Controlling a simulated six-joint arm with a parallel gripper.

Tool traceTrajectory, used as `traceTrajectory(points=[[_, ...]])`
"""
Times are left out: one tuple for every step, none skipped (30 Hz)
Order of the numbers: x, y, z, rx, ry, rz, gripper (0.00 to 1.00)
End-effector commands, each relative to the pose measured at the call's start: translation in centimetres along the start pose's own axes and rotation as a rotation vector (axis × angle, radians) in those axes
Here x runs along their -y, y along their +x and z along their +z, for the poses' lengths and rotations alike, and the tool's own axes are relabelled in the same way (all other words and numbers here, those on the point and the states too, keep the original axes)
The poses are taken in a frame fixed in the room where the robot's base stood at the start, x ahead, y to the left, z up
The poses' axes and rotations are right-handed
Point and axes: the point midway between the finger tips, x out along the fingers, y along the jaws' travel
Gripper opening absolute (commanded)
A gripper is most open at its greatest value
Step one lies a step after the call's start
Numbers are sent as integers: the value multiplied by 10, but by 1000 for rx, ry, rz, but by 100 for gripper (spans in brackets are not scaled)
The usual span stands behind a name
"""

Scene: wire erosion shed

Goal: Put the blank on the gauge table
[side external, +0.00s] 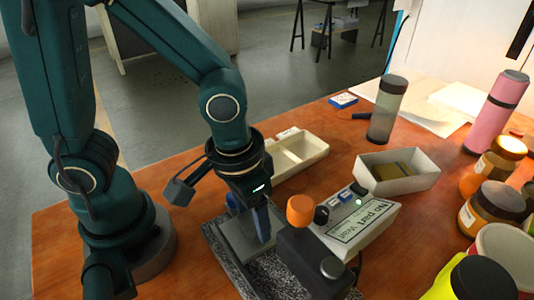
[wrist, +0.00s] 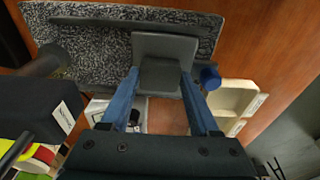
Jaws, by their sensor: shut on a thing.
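The blank (wrist: 160,78), a dark grey block, sits between the blue fingertips of my gripper (wrist: 160,74) in the wrist view. My gripper (side external: 262,225) is shut on it and points down over the gauge in the side view, where the blank is largely hidden. The gauge table (wrist: 165,46) is a dark grey square plate on a speckled stone base (wrist: 95,42). The plate (side external: 234,242) also shows beside my fingers in the side view. The blank overlaps the plate's near edge in the wrist view; I cannot tell whether they touch.
A dark gauge post with an orange knob (side external: 300,210) stands just right of my gripper. The display box (side external: 362,224) reads "No part". An empty divided cream tray (side external: 300,152) lies behind. A white box (side external: 378,180) holds brass-coloured pieces. Bottles and jars crowd the right side.

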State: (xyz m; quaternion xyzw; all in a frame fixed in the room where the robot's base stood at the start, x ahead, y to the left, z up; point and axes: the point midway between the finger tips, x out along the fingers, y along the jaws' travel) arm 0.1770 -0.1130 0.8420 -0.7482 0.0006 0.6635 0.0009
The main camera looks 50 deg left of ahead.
Motion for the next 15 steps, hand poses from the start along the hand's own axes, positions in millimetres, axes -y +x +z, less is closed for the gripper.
traceTrajectory(points=[[0, 1, 0, -1, 0, 1, 0], [0, 1, 0, -2, -1, 1, 0], [0, 1, 0, -2, -1, 1, 0], [0, 1, 0, -2, -1, 1, 0], [0, 1, 0, -2, -1, 1, 0], [0, 0, 0, -2, -1, 1, 0], [0, 1, 0, -2, 0, 1, 0], [0, 1, 0, -2, 0, 1, 0], [0, 2, 0, -1, 0, 1, 0], [0, 3, 0, -1, 0, 0, 0], [0, 4, 0, -1, 0, 0, 0], [0, 4, 0, -1, 0, 0, 70], [0, 4, 0, -1, 0, 0, 81], [0, 4, 0, -1, 0, 0, 92], [0, 4, 0, -1, 0, 0, 92]])
